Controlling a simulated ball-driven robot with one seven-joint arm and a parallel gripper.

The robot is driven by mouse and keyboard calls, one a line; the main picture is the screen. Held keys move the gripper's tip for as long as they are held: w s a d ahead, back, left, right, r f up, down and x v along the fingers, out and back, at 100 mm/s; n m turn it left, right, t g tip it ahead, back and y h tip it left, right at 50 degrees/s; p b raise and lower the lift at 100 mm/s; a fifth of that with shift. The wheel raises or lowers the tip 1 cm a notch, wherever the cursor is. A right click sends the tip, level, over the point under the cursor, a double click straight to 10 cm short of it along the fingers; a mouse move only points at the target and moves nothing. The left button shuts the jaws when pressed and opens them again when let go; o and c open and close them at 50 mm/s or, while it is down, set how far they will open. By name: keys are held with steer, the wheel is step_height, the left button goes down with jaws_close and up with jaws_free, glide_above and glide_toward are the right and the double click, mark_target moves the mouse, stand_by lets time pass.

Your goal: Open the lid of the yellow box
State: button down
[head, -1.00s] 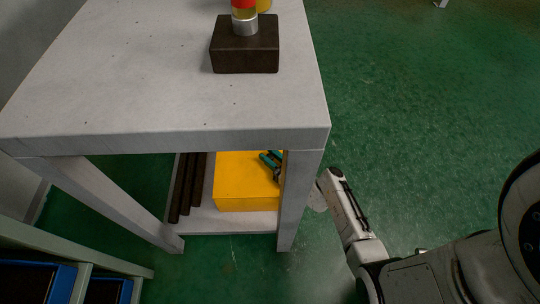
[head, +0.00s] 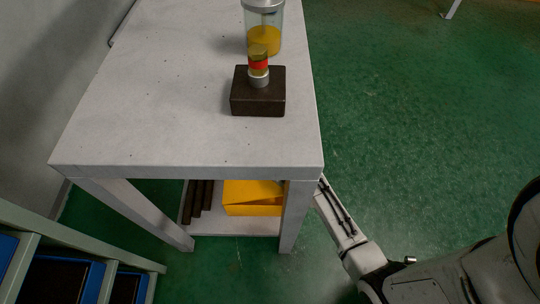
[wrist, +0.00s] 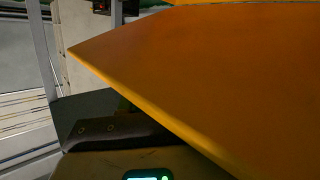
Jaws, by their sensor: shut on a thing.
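The yellow box (head: 254,210) stands on the low shelf under the grey table, partly behind the front right leg. Its lid (head: 246,189) is tilted up, with a dark wedge-shaped gap between lid and box. In the wrist view the lid (wrist: 200,80) is a large orange-yellow slanted plate filling the upper right. My gripper (wrist: 125,128) shows there as a dark part under the lid's lower edge, shut on the lid. The exact contact is hidden by the plate. In the head view the table and its leg hide my gripper.
The table top (head: 150,120) overhangs the shelf. The table leg (head: 294,215) is close beside my arm. Dark pipes (head: 197,200) lie left of the box. A dark block (head: 258,98) and a jar (head: 264,35) stand on top. Green floor (head: 420,120) to the right is clear.

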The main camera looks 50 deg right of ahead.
steer(key=shift+w+a+r, duration=0.1)
steer(key=shift+w+r, duration=0.05)
steer(key=shift+r, duration=0.05)
steer(key=c, duration=1)
jaws_free()
steer(key=shift+o, duration=0.2)
steer(key=v, duration=1.1)
